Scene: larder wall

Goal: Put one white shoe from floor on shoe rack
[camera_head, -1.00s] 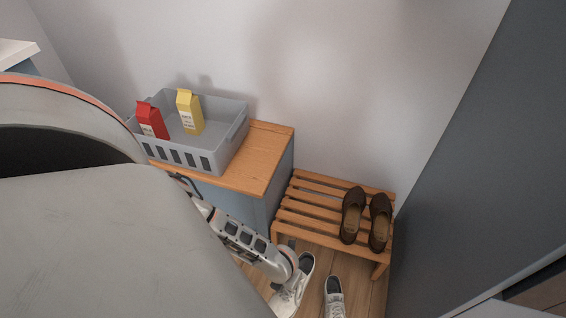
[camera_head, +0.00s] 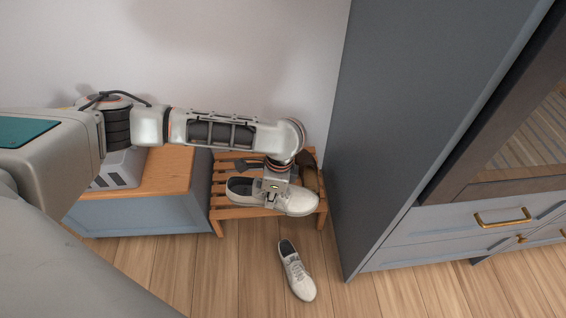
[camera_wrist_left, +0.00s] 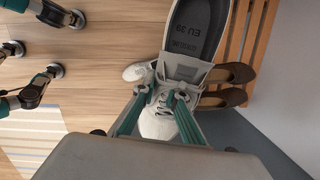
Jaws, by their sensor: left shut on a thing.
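My left gripper (camera_head: 274,190) is shut on a white shoe (camera_head: 298,203) over the front of the wooden shoe rack (camera_head: 224,200). The held shoe lies crosswise, toe to the right; I cannot tell if it touches the slats. In the left wrist view the gripper (camera_wrist_left: 162,95) grips it, and the shoe's dark insole (camera_wrist_left: 197,28) faces the camera. The other white shoe (camera_head: 297,272) stands on the floor in front of the rack. Brown shoes (camera_wrist_left: 228,73) are on the rack, mostly hidden by my arm in the head view. My right gripper is not in view.
A tall blue-grey cabinet (camera_head: 385,130) stands close to the rack's right side. A low blue cabinet with a wooden top (camera_head: 165,172) and a grey crate (camera_head: 118,170) adjoins it on the left. The wooden floor (camera_head: 190,265) in front is mostly clear.

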